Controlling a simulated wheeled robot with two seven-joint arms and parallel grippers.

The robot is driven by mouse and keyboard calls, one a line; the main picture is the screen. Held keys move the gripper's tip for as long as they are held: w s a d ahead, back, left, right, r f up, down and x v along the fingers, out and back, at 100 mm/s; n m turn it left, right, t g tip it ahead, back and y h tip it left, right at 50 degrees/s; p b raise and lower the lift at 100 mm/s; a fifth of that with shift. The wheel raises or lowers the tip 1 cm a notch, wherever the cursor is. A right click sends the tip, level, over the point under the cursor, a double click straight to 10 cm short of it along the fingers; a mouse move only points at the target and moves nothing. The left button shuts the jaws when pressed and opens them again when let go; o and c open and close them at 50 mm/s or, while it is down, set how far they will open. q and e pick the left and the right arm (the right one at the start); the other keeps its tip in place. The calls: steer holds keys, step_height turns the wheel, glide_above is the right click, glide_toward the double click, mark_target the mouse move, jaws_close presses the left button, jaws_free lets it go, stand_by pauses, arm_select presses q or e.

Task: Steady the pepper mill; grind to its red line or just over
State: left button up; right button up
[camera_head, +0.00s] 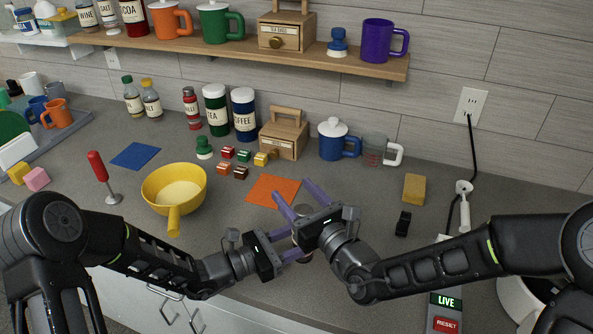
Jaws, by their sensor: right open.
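The pepper mill (304,261) seems to be the small grey-brown upright thing at the counter's front, mostly hidden behind my grippers; its red line cannot be made out.
A yellow pan (174,184) and an orange mat (273,190) lie left of and behind the grippers. Jars, a drawer box (284,138) and a blue mug (333,146) stand along the back. A panel reading LIVE (446,302) is at the front right.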

step_height(320, 180, up, 7)
stand_by(0.8)
steer(key=w+d+f+h, duration=0.1)
steer(key=w+d+f, duration=0.3)
steer(key=d, duration=0.3)
steer(key=w+d+f, duration=0.4)
steer(key=d, duration=0.3)
steer(key=s+a+f+n+g+y, duration=0.1)
steer(key=s+a+n+g+y, duration=0.2)
steer(key=s+n+g+y, duration=0.6)
steer(key=s+n+g, duration=0.1)
steer(key=s+g, duration=0.1)
steer(key=g, duration=0.2)
steer(key=shift+s+a, duration=0.15)
steer(key=shift+a, duration=0.1)
